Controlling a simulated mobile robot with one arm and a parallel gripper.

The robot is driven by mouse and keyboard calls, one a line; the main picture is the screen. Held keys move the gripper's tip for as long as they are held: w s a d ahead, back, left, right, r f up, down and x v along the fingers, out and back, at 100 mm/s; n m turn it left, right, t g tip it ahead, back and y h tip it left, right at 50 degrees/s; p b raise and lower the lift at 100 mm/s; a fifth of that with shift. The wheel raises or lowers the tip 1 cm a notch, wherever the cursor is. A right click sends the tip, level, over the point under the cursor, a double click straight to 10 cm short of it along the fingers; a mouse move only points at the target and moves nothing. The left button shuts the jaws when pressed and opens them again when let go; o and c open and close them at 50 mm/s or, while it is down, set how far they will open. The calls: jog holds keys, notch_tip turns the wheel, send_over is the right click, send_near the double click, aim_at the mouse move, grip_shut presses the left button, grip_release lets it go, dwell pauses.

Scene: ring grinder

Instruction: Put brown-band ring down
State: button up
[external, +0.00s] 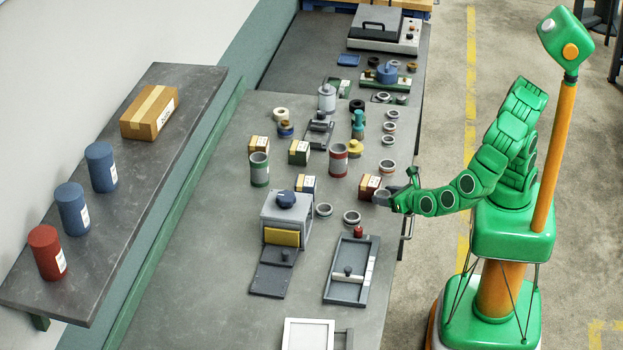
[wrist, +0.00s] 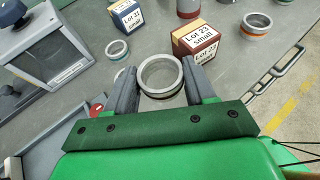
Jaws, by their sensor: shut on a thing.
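My gripper (external: 390,198) is shut on a grey metal ring (wrist: 160,75), held between its two fingers in the wrist view. The ring shows a dark band low on its side; its exact brown shade is hard to tell. In the external view the held ring (external: 381,198) is near the bench's right edge, just in front of the red-brown Lot 23 small box (external: 369,187). The box also shows beyond the ring in the wrist view (wrist: 195,42). I cannot tell whether the ring touches the bench top.
An orange-band ring (wrist: 256,27) lies beyond, to the right. The grey grinder (external: 287,220) and a tray with a red knob (external: 348,268) stand on the bench (external: 225,290).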

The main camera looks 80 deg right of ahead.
jog(key=shift+r, duration=1.15)
